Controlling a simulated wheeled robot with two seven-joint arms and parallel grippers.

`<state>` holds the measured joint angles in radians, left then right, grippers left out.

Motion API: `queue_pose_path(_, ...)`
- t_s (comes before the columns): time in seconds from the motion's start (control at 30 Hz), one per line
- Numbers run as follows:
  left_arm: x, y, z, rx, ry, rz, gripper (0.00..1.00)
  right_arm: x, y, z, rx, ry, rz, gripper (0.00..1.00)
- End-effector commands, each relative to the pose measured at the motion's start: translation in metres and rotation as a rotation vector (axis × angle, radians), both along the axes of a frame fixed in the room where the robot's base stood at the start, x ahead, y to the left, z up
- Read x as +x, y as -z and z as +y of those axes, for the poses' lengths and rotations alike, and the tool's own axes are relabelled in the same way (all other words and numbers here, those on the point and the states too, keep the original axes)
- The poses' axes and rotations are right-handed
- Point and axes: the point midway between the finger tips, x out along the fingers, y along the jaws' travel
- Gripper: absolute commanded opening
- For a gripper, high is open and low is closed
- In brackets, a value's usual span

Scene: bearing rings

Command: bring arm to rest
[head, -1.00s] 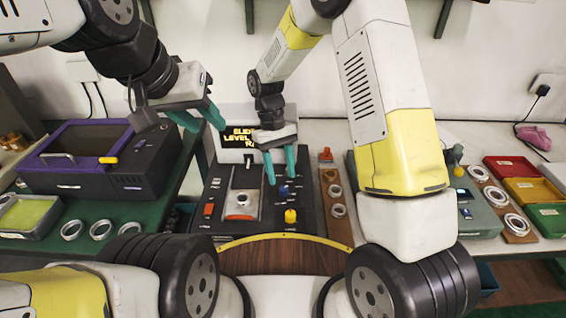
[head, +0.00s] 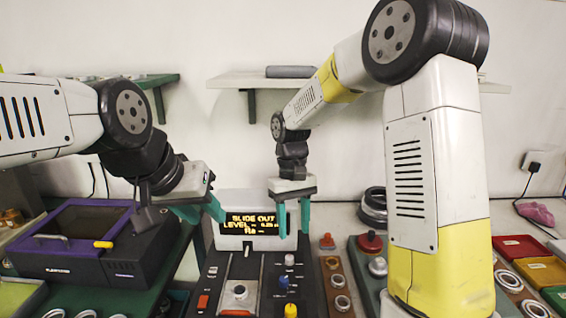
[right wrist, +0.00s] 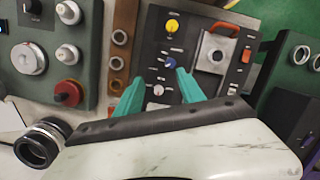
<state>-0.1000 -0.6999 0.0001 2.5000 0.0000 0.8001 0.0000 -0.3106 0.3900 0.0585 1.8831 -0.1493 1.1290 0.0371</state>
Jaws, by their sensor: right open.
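My right gripper (head: 293,235) is open and empty, with its teal fingers pointing down above the back part of the black control panel (head: 262,262). It also shows in the right wrist view (right wrist: 160,77), its fingers apart over the panel's knobs. My left gripper (head: 203,212) is open, with nothing seen between its teal fingers, between the purple-framed machine and the display. A metal ring (head: 240,292) lies on the panel's plate and is clear of both grippers.
The lit display (head: 250,222) stands close behind both grippers. The purple-framed machine (head: 85,255) is at the left. Stacked dark rings (head: 374,205) and a red knob (head: 370,242) are right of the panel. Coloured bins (head: 520,247) stand far right. A wall shelf (head: 235,81) is above.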

Motion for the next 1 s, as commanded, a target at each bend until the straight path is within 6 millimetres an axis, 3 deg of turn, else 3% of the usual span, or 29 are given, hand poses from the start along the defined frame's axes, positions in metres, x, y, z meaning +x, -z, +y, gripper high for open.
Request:
queue_pose_path(0.03,0.000,0.000,0.000,0.000,0.000,0.000,0.36,-0.006,-0.020,-0.012,0.024,0.028,-0.047,0.46)
queue_pose_path(0.2,0.000,0.000,0.000,0.000,0.000,0.000,0.36,-0.032,-0.067,-0.044,0.095,0.113,-0.191,0.46)
queue_pose_path(0.5,0.000,0.000,0.000,0.000,0.000,0.000,0.36,-0.093,-0.122,-0.091,0.210,0.261,-0.456,0.46)
queue_pose_path(0.73,0.000,0.000,0.000,0.000,0.000,0.000,0.36,-0.134,-0.137,-0.112,0.276,0.351,-0.629,0.46)
queue_pose_path(1.0,0.000,0.000,0.000,0.000,0.000,0.000,0.36,-0.150,-0.138,-0.118,0.301,0.384,-0.700,0.46)
